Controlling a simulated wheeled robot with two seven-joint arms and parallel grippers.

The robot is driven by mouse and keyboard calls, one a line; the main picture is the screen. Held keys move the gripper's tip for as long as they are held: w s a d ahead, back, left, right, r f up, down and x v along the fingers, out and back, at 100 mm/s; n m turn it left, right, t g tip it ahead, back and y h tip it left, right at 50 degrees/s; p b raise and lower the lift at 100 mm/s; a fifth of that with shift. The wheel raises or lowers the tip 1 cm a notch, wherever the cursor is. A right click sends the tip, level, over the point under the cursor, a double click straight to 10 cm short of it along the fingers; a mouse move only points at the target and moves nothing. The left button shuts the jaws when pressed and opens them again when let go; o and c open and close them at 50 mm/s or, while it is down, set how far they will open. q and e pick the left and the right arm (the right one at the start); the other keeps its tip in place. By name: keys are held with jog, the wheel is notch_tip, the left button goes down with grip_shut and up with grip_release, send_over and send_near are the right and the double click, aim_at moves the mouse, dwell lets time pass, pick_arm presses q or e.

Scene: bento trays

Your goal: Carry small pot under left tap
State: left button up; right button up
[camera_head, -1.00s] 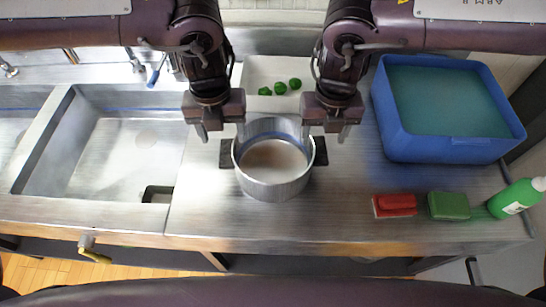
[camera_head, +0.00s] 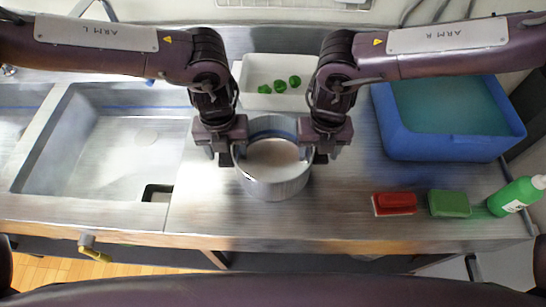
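The small pot (camera_head: 273,188), a grey metal pot with pale brownish contents, stands upright on the steel counter right of the sink. My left gripper (camera_head: 225,158) is down at the pot's left side, where its left handle is. My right gripper (camera_head: 320,157) is down at the right side, over the right handle. The grippers hide both dark handles, and I cannot tell whether the fingers have closed on them. Part of a tap (camera_head: 8,70) shows at the far left back edge; my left arm covers much of the area behind the sink.
The sink basin (camera_head: 115,165) lies left of the pot, with a further basin at the left edge. A white tray (camera_head: 262,101) with green pieces is behind the pot. A blue tub (camera_head: 440,150), red sponge (camera_head: 395,204), green sponge (camera_head: 449,204) and green bottle (camera_head: 515,196) are right.

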pick_arm(q)
jog(key=c, duration=1.1)
pick_arm(e)
jog(key=c, duration=1.1)
jog(key=shift+o, duration=0.2)
pick_arm(q)
jog(key=shift+r, duration=0.1)
